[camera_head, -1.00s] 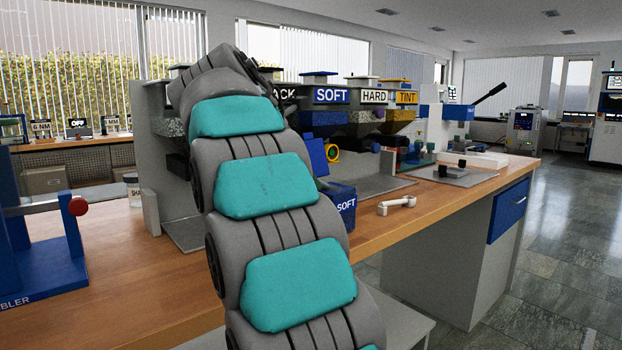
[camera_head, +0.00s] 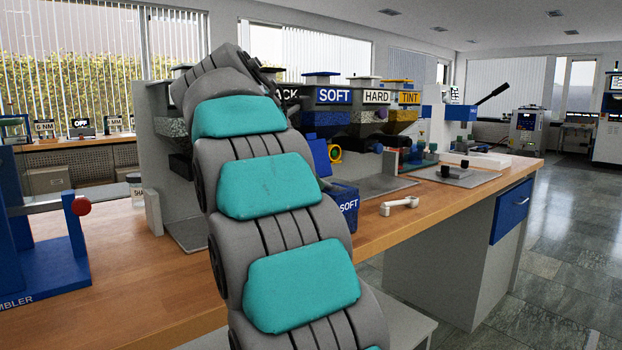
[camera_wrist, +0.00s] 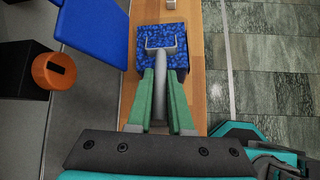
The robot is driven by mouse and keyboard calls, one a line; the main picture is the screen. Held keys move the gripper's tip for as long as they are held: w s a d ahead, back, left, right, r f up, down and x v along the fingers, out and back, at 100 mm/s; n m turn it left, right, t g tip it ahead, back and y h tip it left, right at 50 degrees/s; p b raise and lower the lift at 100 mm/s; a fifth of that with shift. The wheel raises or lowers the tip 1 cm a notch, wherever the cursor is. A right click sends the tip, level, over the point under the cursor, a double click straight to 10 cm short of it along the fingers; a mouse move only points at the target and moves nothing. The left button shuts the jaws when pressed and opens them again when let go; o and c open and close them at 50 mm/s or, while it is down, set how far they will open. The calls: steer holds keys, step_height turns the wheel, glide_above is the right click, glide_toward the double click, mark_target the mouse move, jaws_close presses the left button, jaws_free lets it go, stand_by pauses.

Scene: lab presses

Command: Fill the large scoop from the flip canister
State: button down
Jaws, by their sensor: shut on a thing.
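The flip canister is a blue box marked SOFT (camera_head: 346,208) at the bench edge, partly hidden by my arm in the head view. Its blue lid (camera_head: 318,156) stands open; the lid also shows at upper left in the wrist view (camera_wrist: 94,30). Blue granules fill the canister (camera_wrist: 158,28). My gripper (camera_wrist: 160,80), with green fingers, is shut on the grey handle of the scoop (camera_wrist: 160,90). The scoop's head lies over or in the granules, with blue granules inside its rim. How deep it sits I cannot tell. My arm hides the gripper in the head view.
Hoppers labelled SOFT (camera_head: 335,96), HARD (camera_head: 377,97) and TINT (camera_head: 409,98) stand behind. An orange knob (camera_wrist: 54,71) is left of the canister. A white piece (camera_head: 399,205) lies to its right. Floor (camera_wrist: 272,70) lies beyond the bench edge.

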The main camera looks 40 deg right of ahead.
steer(key=shift+r, duration=1.7)
steer(key=shift+s+r+h, duration=0.15)
steer(key=shift+r+h, duration=0.8)
steer(key=shift+h, duration=0.55)
steer(key=shift+r+t+h, duration=0.3)
steer(key=shift+r+h, duration=0.3)
steer(key=shift+h, duration=0.3)
